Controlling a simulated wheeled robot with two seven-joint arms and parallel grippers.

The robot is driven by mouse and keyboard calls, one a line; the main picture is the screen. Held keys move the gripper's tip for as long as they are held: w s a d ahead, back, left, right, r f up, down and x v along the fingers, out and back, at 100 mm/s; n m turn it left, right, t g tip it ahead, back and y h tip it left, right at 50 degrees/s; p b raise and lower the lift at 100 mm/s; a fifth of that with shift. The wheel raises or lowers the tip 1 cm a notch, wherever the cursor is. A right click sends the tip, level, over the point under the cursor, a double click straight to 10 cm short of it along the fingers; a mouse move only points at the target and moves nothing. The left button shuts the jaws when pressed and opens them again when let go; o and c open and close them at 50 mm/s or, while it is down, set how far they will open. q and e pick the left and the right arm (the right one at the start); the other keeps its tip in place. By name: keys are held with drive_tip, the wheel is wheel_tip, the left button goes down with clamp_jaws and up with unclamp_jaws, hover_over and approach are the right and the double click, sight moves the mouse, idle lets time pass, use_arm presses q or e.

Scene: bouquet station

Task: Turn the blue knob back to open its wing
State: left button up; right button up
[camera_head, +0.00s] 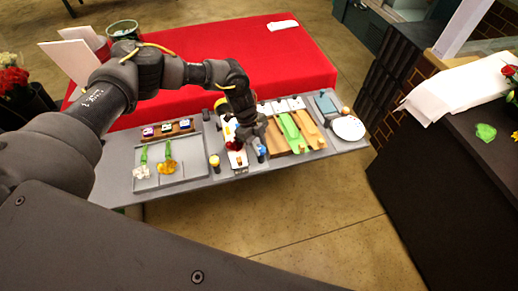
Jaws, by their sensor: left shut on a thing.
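A small blue knob (262,151) stands at the front of the grey table (310,152), to the right of a white device (236,157) with a red part on it. My left gripper (260,146) comes down from above and is shut on the blue knob. The fingers and wrist hide the top of the knob and part of the white device. A yellow-topped knob (214,161) stands left of the device. I cannot make out how the wings stand. My right gripper is not in view.
A tray (190,177) with flowers lies at the left, below a wooden rack of small pots. Green and wooden pieces (291,133) lie right of the gripper. A white plate (348,129) sits at the right end. A red-covered table (285,60) stands behind.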

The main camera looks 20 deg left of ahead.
use_arm(q)
drive_tip(key=m+b, duration=0.2)
drive_tip(key=b, duration=0.2)
drive_tip(key=m+g+y+b, duration=0.1)
drive_tip(key=m+b, duration=0.2)
drive_tip(key=b, duration=0.1)
drive_tip(key=m+g+y+b, duration=0.1)
drive_tip(key=m+b, duration=0.2)
drive_tip(key=shift+w+d+f+b, duration=0.25)
drive_tip(key=shift+w+b, duration=0.05)
drive_tip(key=shift+b, duration=0.1)
drive_tip(key=m, duration=0.1)
drive_tip(key=m+y+b, duration=0.1)
drive_tip(key=m, duration=0.1)
drive_tip(key=shift+d+r, duration=0.1)
drive_tip(key=shift+r, duration=0.1)
drive_tip(key=m+y, duration=0.1)
drive_tip(key=m, duration=0.1)
drive_tip(key=m+y, duration=0.1)
drive_tip(key=m, duration=0.1)
drive_tip(key=shift+d+r+m+g+b, duration=0.1)
drive_tip(key=shift+d+m+g+b, duration=0.05)
drive_tip(key=shift+m+g+b, duration=0.2)
drive_tip(key=shift+m, duration=0.35)
drive_tip(key=o, duration=1)
drive_tip(key=shift+c, duration=0.2)
